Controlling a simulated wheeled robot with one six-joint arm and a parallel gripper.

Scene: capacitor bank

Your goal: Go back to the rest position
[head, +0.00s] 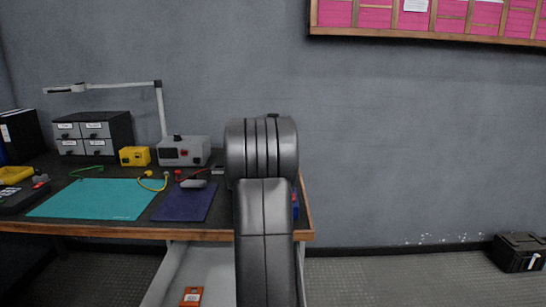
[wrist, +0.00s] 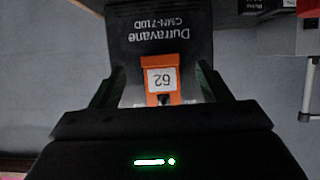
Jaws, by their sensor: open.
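My gripper (wrist: 156,82) is open, with its two fingers spread apart in the wrist view. An orange tag (wrist: 173,97) with a white label reading 62 shows between the fingers, against a dark unit (wrist: 160,35) lettered Durravane CMN-710D. The lettering is upside down in this view. Gaps show between the tag and both fingers; how far the tag is from the fingertips I cannot tell. In the head view my arm stands upright in the middle and hides the gripper and this unit.
The workbench (head: 120,232) at left holds a teal mat (head: 95,199), a purple mat (head: 185,204), a grey instrument (head: 184,151), a yellow box (head: 135,156), drawers (head: 94,133) and a lamp (head: 161,110). A black case (head: 520,253) sits on the floor at right. The floor between is clear.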

